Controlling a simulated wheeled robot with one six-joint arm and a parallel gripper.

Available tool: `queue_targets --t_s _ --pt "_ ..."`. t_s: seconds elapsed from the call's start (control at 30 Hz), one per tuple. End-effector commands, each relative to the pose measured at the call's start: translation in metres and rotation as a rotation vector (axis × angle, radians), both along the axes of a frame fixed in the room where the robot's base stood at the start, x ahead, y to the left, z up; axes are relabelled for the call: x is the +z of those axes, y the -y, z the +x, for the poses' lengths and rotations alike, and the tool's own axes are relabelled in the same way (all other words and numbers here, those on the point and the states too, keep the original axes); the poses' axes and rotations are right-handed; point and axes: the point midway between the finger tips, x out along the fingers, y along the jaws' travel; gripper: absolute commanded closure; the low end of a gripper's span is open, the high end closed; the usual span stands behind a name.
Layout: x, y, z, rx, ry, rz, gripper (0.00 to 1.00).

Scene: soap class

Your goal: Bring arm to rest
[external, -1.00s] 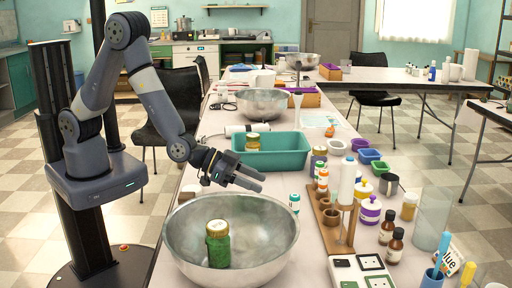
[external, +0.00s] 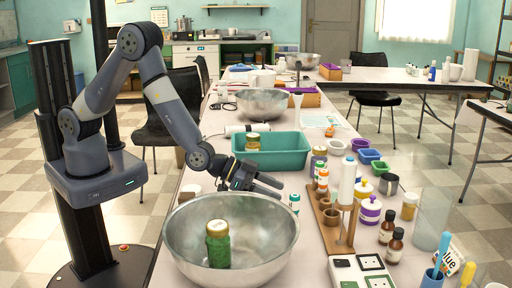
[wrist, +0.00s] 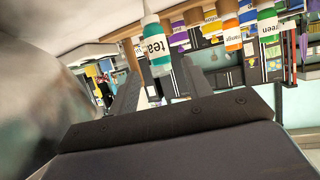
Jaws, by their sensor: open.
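My gripper (external: 268,187) is open and empty. It hangs just above the far rim of the large metal bowl (external: 185,235), in front of the teal bin (external: 285,160). A green jar with a pale lid (external: 218,245) stands upright inside the bowl. In the wrist view the finger area is dark, and a teal-labelled bottle (wrist: 157,45) shows beyond it. That small bottle also shows in the external view (external: 294,203), close to the right of the fingertips. The bowl's blurred wall (wrist: 40,90) fills the left of the wrist view.
A wooden rack (external: 330,222) with several bottles stands right of the bowl. A second jar (external: 252,141) is in the teal bin. A black chair (external: 165,120) stands left of the table. Brown bottles (external: 393,243) and a glass cylinder (external: 432,220) crowd the right side.

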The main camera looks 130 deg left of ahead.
Motion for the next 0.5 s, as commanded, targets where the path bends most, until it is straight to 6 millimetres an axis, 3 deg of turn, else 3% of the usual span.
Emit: queue_targets --t_s 0.5 --pt "-0.026 -0.035 0.052 0.000 -0.001 -0.001 0.53"
